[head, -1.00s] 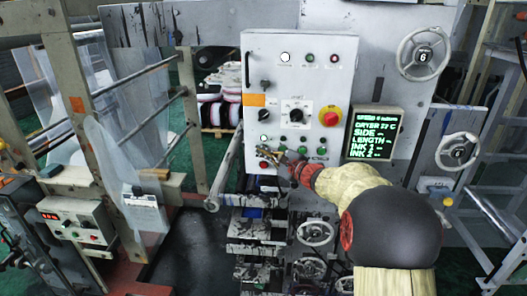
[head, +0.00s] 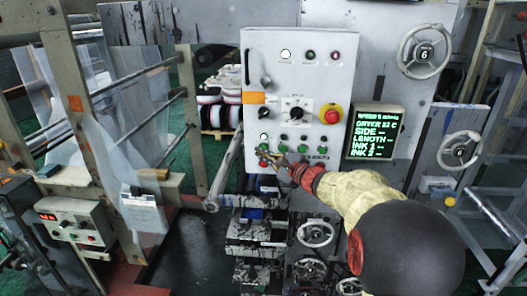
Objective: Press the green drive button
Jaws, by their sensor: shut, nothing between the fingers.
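The grey control panel (head: 345,80) stands upright at the centre of the head view. Several green buttons sit in its lower rows; one (head: 264,147) is at the left end, above a red button (head: 263,163). Labels are too small to read, so I cannot tell which is the drive button. I cannot tell whether the tips touch the panel. My gripper and wrist hide part of the panel's lower edge.
A red stop button (head: 331,114) on yellow and black knobs (head: 296,114) sit higher on the panel. A green-text screen (head: 374,131) is to its right. Handwheels (head: 425,53) and a grey ladder (head: 500,130) stand farther right. Rollers and a frame (head: 90,120) fill the left.

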